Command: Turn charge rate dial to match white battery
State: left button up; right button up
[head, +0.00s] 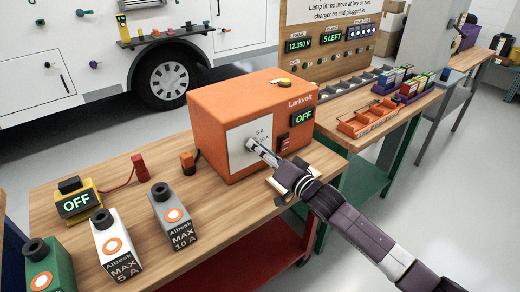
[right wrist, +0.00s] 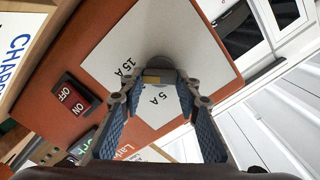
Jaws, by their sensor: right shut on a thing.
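The orange Larkvolt charger (head: 225,105) stands on the wooden bench, its small screen reading OFF. Its white dial plate (head: 238,150) carries ampere marks; 15 A and 5 A are readable in the right wrist view, and another mark is partly hidden. My right gripper (head: 258,148) is shut on the dark charge rate dial (right wrist: 157,64), with a finger on each side of it. A small yellow patch shows between the fingertips; the dial's setting is unclear. The white battery (head: 112,243), labelled MAX 5 A, stands at the bench's front left. My left gripper is out of view.
A grey MAX 10 A battery (head: 170,218), a green battery (head: 42,268) and a yellow OFF meter (head: 78,202) share the bench. A red-and-black ON/OFF switch (right wrist: 76,97) is beside the dial plate. Orange trays (head: 368,122) stand on the bench behind.

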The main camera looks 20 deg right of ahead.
jog(key=shift+s+a+n+p, duration=0.15)
jog(key=shift+n+p, duration=0.85)
jog(key=shift+n, duration=3.4)
jog(key=shift+a+n+p, duration=0.2)
jog(key=shift+n+p, duration=0.8)
jog(key=shift+n, duration=3.4)
jog(key=o, duration=1.2)
jog(key=shift+c, duration=0.2)
jog(key=v, duration=1.2)
